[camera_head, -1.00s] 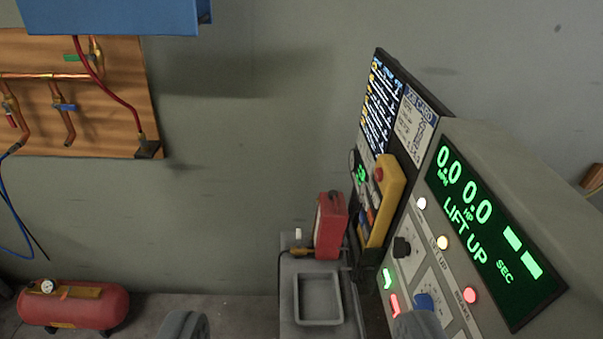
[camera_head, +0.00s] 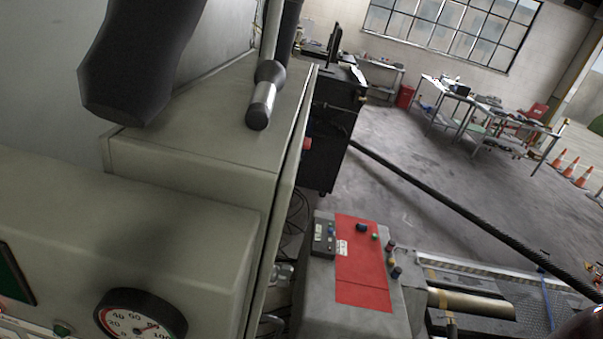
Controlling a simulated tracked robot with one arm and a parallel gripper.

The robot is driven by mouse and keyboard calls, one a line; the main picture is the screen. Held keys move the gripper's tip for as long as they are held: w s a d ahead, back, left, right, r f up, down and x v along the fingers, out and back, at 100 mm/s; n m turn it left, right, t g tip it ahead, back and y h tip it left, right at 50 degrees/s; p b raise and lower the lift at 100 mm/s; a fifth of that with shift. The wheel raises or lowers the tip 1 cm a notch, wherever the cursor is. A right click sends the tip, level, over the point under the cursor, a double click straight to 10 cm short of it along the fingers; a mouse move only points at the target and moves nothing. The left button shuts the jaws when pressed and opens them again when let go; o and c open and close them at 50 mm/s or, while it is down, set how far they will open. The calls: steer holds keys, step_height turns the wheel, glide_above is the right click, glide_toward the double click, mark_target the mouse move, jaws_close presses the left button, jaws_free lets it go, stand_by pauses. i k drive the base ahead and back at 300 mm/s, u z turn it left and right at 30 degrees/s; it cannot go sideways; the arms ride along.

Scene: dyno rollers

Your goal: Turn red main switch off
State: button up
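A small red part (camera_head: 307,144) shows at the right edge of the grey cabinet (camera_head: 195,155), against the black cabinet behind. It is mostly hidden, and I cannot tell whether it is the red main switch or what position it is in. No other clear main switch shows. My gripper's fingers are not in this view.
A round gauge (camera_head: 140,318) is at the lower left. Dark hanging shapes (camera_head: 145,60) cover the upper left. A control box with a red panel (camera_head: 362,265) stands right of the cabinet. A black cabinet (camera_head: 335,130) stands behind. Open floor (camera_head: 440,180) lies right.

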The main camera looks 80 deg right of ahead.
mark_target(307, 142)
steer(key=z, duration=1.9)
steer(key=k, duration=1.25)
steer(key=z, duration=0.35)
steer(key=i, duration=0.5)
steer(key=z, duration=0.5)
steer(key=i, duration=1.7)
steer(key=u, duration=0.65)
